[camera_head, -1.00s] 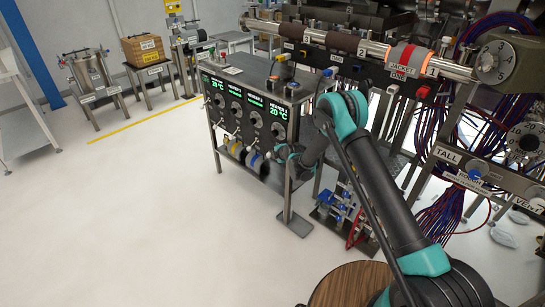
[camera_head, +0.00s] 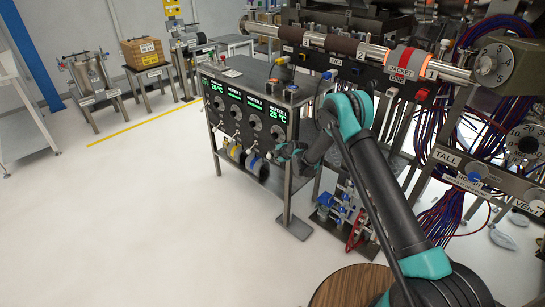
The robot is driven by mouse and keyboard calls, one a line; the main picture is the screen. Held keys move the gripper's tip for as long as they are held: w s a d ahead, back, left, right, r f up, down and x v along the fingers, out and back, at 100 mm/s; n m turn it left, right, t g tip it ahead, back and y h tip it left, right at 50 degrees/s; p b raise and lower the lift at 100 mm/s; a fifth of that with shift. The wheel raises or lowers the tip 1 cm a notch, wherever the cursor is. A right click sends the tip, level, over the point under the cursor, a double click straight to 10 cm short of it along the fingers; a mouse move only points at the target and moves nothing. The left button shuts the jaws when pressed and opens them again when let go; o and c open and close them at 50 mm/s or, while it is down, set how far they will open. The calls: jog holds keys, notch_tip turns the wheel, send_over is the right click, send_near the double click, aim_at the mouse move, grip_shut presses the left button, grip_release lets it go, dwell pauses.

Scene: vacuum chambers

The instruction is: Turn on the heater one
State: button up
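The heater panel (camera_head: 245,135) is the dark front of a metal cabinet left of my arm. It has a row of green displays, round dials and small white-tipped levers. The heater numbers are too small to read surely. The rightmost display (camera_head: 278,113) seems to read 25 °C, above the rightmost dial (camera_head: 277,132). The rightmost lever (camera_head: 268,155) shows just left of my gripper. My gripper (camera_head: 281,152) is at the panel's lower right, close in front of it. Its fingers are small and dark, so I cannot tell their opening or any contact.
Yellow, grey and blue round parts (camera_head: 243,158) sit under the panel. A pipe with a glowing heating jacket (camera_head: 408,63) runs above right. A blue valve assembly (camera_head: 342,210) stands below my arm. The white floor (camera_head: 130,220) at left is clear.

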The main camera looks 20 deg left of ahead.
jog(key=shift+o, duration=1.2)
jog(key=shift+s+a+r, duration=0.1)
jog(key=shift+s+a, duration=0.2)
jog(key=shift+w+d, duration=0.1)
jog(key=shift+d+r, duration=0.15)
jog(key=shift+d, duration=0.05)
jog(key=v, duration=1.1)
jog(key=shift+s+r, duration=0.2)
jog(key=shift+d, duration=0.1)
